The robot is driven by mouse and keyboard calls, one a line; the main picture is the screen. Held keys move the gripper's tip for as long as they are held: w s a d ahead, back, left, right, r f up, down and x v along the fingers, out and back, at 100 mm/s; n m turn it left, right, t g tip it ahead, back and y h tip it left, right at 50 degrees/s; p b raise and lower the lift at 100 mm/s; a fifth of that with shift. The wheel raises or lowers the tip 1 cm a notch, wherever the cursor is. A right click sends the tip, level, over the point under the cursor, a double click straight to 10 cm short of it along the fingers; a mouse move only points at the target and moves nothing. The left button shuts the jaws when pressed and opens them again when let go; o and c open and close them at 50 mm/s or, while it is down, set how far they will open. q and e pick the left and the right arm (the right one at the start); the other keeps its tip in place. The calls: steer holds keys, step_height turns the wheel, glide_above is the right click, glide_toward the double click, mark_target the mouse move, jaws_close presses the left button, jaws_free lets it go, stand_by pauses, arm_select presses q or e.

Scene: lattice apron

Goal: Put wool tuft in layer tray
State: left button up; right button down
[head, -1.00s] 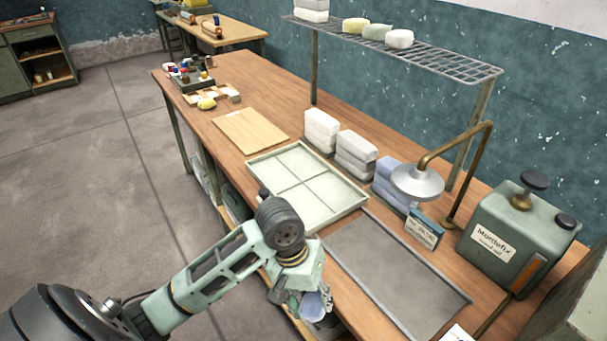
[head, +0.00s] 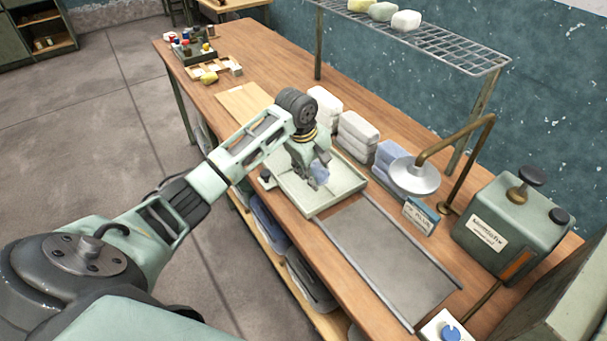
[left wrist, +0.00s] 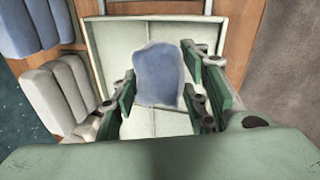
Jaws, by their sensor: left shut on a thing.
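My left gripper (head: 314,177) is shut on a blue wool tuft (head: 320,171). It holds the tuft over the pale green layer tray (head: 335,193), which lies on the wooden bench. In the left wrist view the tuft (left wrist: 160,72) sits between the two fingers, with the tray (left wrist: 107,42) behind it. The arm and gripper hide part of the tray in the head view. I cannot tell how far above the tray floor the tuft is. My right gripper is not in view.
Stacks of white (head: 325,105), grey (head: 357,135) and blue (head: 387,162) wool stand behind the tray. A shower-head fixture (head: 414,176) and a green canister (head: 508,230) are at the right. A shallow grey metal tray (head: 390,260) lies in front, empty.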

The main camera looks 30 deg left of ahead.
arm_select(q)
steer(key=a+f, duration=0.1)
steer(key=a, duration=0.1)
steer(key=a+f, duration=0.1)
steer(key=a, duration=0.1)
steer(key=shift+w+f+p, duration=0.1)
steer(key=shift+p, duration=0.2)
steer(key=shift+f, duration=0.2)
step_height(320, 180, down, 3)
steer(key=shift+f+p, duration=0.15)
steer(key=shift+p, duration=0.45)
steer(key=shift+f, duration=0.3)
steer(key=shift+f, duration=0.1)
steer(key=o, duration=0.7)
steer(key=b+v, duration=0.1)
steer(key=v, duration=1.1)
steer(key=shift+b, duration=0.35)
